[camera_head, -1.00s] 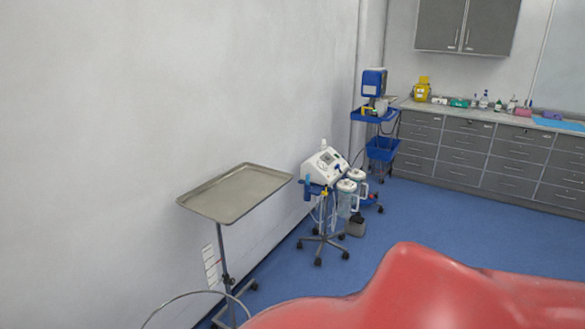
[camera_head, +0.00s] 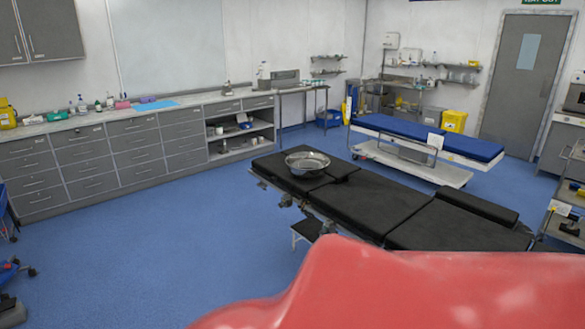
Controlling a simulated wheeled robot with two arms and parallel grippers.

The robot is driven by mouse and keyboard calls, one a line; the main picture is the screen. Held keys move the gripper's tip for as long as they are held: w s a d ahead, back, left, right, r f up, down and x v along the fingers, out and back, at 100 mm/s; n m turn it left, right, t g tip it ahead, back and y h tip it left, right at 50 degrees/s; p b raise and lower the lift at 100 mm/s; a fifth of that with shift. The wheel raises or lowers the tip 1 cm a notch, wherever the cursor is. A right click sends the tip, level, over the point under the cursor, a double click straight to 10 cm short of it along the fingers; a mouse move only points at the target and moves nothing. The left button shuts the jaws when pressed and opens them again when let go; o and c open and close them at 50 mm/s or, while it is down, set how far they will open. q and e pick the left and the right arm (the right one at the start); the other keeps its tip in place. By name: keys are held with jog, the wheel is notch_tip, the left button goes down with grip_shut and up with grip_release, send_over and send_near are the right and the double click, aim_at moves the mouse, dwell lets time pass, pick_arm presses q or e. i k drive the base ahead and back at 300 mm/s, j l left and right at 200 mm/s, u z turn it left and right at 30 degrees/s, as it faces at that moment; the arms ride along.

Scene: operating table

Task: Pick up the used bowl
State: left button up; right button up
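A shiny metal bowl (camera_head: 307,162) sits on the far left end of the black operating table (camera_head: 370,205). It is some distance ahead of me. I cannot tell from here what is in it or whether it is used. Neither of my grippers shows in this view.
A large red surface (camera_head: 440,290) fills the bottom of the view and hides what lies behind it. Grey drawer cabinets (camera_head: 100,160) line the back left wall. A blue-topped trolley (camera_head: 430,137) stands beyond the table. Blue floor (camera_head: 190,235) is clear left of the table.

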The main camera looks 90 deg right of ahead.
aim_at(306, 166)
jog(key=l+z, duration=0.1)
jog(key=z, duration=2.8)
jog(key=i+j, duration=0.15)
jog(key=i, duration=0.4)
jog(key=i+j, duration=0.2)
jog(key=i, duration=0.35)
jog(key=i+j, duration=0.15)
jog(key=i, duration=0.35)
jog(key=i+j, duration=0.15)
jog(key=i, duration=0.4)
jog(key=l+z, duration=0.05)
